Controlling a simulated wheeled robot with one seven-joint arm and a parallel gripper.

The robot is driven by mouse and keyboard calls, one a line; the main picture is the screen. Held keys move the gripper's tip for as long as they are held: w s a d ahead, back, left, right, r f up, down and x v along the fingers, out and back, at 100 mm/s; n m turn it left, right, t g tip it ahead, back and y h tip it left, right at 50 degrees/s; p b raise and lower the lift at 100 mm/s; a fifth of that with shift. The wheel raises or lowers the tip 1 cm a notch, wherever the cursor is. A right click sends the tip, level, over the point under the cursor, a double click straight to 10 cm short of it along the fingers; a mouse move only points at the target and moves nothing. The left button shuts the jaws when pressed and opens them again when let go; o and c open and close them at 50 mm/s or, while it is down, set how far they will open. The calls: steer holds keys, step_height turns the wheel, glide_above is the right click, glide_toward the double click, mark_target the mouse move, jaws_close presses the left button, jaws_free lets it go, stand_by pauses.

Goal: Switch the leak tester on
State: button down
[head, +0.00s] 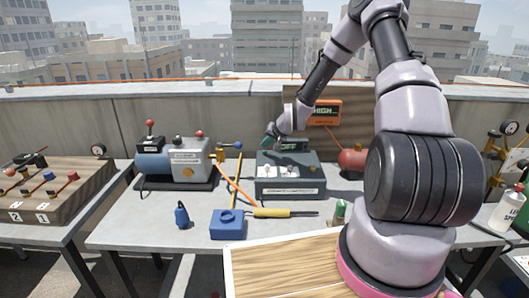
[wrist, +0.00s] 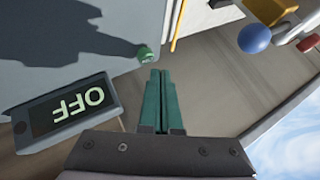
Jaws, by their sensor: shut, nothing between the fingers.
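The leak tester appears to be the grey-teal box (head: 290,187) on the middle table, with small levers on its top and a label on its front. A dark display (wrist: 66,113) reading OFF stands at it, partly behind my arm in the head view. A small round green button (wrist: 144,53) sits on the pale surface in the wrist view. My gripper (wrist: 159,72) has its two green fingers pressed together, with their tips just beside the button. I cannot tell whether they touch it. In the head view my gripper (head: 270,130) is above the box's back left.
A pump unit (head: 186,158) with ball-topped levers stands left of the box. A yellow-handled tool (head: 285,213), a blue block (head: 228,224) and a small blue item (head: 182,215) lie in front. A red tank (head: 352,160) is at right.

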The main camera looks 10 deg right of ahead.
mark_target(266, 156)
steer(key=shift+f, duration=0.1)
stand_by(0.5)
steer(key=shift+f, duration=0.3)
steer(key=shift+f, duration=0.5)
stand_by(0.6)
steer(key=shift+r, duration=0.9)
steer(key=shift+r, duration=0.1)
steer(key=shift+r, duration=2.45)
steer(key=shift+r, duration=0.1)
